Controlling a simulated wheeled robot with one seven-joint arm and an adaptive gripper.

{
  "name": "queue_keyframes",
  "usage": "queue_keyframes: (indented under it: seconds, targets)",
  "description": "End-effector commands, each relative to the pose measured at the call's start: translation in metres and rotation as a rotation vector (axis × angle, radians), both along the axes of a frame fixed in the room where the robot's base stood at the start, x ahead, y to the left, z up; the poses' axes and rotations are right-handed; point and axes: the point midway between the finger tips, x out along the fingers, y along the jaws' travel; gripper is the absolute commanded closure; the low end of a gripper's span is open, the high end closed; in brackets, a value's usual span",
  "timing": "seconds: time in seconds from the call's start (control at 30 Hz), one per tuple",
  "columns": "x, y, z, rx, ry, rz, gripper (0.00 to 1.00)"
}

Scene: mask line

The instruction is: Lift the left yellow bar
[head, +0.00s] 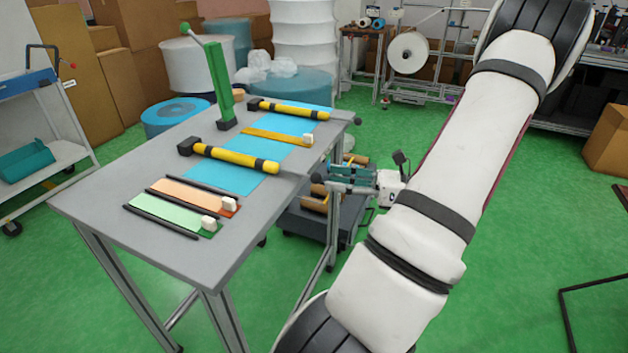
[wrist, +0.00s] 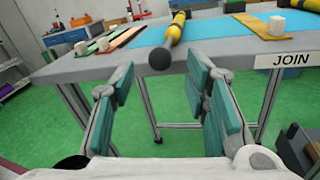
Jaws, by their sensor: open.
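The left yellow bar (head: 235,157) lies on the grey table on a blue mat, nearer the orange and green panels. It has black bands, a dark block at its far end and a thin rod with a black ball over the table's edge. In the wrist view the bar (wrist: 174,32) points toward me, its black ball (wrist: 159,60) in line with the gap between my fingers. A second yellow bar (head: 290,109) lies farther back in the head view. My gripper (head: 333,177), with teal fingers, is open and empty off the table's right edge; it also shows in the wrist view (wrist: 160,78).
The table (head: 85,198) carries orange (head: 190,194) and green (head: 165,211) panels with white blocks and black strips. A green lever (head: 219,85) stands upright at the back. A dark cart (head: 312,222) with brown rolls is below the edge near my gripper.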

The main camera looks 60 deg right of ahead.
Motion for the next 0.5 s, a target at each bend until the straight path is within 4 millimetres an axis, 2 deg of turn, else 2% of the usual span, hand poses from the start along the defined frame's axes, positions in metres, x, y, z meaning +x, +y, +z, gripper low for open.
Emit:
queue_keyframes:
  seconds: [0.03,0.2,0.5]
  targets:
    - [0.010,0.003,-0.001,0.000,0.000,0.002,0.58]
    - [0.035,0.010,-0.001,0.000,0.000,0.002,0.58]
    - [0.053,0.015,0.000,0.000,0.000,0.000,0.58]
